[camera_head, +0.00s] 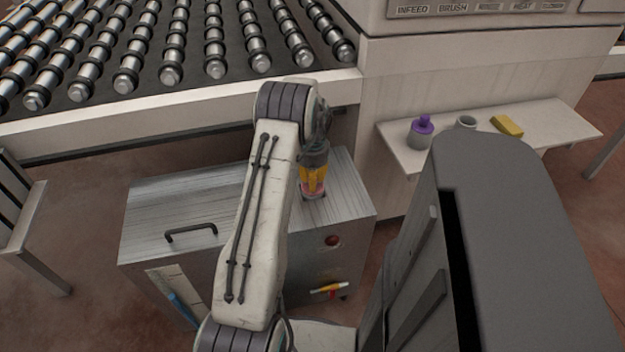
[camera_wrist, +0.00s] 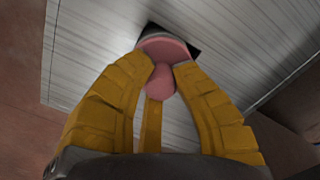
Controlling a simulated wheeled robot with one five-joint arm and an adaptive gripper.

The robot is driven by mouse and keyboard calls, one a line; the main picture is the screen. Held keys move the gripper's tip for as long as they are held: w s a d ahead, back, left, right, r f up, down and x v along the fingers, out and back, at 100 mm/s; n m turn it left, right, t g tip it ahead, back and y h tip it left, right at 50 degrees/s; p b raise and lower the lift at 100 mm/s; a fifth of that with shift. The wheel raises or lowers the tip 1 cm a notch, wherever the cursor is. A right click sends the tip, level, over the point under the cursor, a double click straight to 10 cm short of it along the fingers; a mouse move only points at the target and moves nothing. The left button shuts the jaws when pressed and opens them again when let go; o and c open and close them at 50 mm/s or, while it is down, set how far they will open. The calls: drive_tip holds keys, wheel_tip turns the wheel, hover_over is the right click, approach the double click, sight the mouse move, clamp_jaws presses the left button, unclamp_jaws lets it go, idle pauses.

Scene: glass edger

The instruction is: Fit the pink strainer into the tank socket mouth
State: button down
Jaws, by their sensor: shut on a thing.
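The pink strainer (camera_wrist: 160,80) is held between the yellow fingers of my gripper (camera_wrist: 160,72) in the wrist view. Its wide pink disc lies over the dark square socket mouth (camera_wrist: 194,50) in the tank's top. In the head view my gripper (camera_head: 313,186) points down at the right part of the metal tank (camera_head: 170,205), and a bit of pink shows under the fingers at the dark opening. The disc hides most of the mouth, so I cannot tell whether the strainer sits inside it or just above it.
The tank lid has a black handle (camera_head: 190,233). A shelf (camera_head: 400,150) at the right holds a purple-topped bottle (camera_head: 421,132), a grey cup (camera_head: 466,122) and a yellow block (camera_head: 507,126). A roller conveyor (camera_head: 150,60) stands behind, and a slatted chair-like frame (camera_head: 25,215) is at left.

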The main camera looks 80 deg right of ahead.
drive_tip(key=shift+f+b, duration=0.3)
drive_tip(key=shift+f, duration=0.2)
drive_tip(key=c, duration=1.1)
unclamp_jaws()
drive_tip(key=shift+r, duration=0.1)
wheel_tip(320, 180, up, 12)
drive_tip(key=shift+d+f, duration=0.1)
drive_tip(key=shift+w, duration=0.1)
